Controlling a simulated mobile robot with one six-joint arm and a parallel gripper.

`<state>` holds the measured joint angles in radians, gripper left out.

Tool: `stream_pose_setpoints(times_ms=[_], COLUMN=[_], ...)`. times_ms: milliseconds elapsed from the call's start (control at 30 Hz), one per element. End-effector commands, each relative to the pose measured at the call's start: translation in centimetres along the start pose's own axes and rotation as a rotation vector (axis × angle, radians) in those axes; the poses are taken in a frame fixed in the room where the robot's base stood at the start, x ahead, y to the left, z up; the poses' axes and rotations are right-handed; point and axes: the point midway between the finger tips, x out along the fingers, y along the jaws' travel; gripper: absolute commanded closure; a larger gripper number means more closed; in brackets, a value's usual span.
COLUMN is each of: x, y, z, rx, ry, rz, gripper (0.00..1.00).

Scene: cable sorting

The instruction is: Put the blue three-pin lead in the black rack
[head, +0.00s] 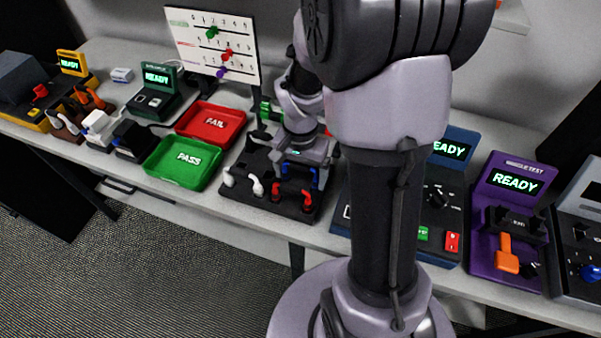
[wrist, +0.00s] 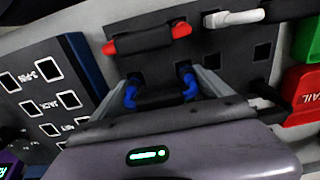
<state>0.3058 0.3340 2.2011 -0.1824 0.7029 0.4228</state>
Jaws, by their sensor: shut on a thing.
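The black rack (head: 240,197) stands on the bench in the head view; its slotted face fills the middle of the wrist view (wrist: 222,64). The blue lead (head: 315,176) is at the rack's back right, under my gripper (head: 303,152). In the wrist view, the two blue ends of the lead (wrist: 188,84) lie between the fingers of my gripper (wrist: 160,92), which is shut on it. The ends are right at two rack slots; I cannot tell how deep they sit. My gripper body hides part of the lead.
A red lead (wrist: 145,38) and a white lead (wrist: 236,18) sit in the rack beside the blue one. The green PASS tray (head: 178,178) and red FAIL tray (head: 224,110) stand left of the rack. A blue tester (head: 455,150) stands close on the right.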

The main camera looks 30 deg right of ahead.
Motion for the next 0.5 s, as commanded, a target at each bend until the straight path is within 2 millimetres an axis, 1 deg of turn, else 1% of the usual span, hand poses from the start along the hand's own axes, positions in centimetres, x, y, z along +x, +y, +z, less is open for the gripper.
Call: stream_pose_setpoints(times_ms=[167,400,433,467,500], x=[0.36,0.28,0.28,0.28,0.28], y=[0.0,0.0,0.0,0.0,0.0], z=[0.0,0.0,0.0,0.0,0.0], rx=[0.0,0.0,0.0,0.0,0.0], ry=[0.0,0.0,0.0,0.0,0.0], rz=[0.0,0.0,0.0,0.0,0.0], gripper=[0.56,0.56,0.1,0.04,0.0])
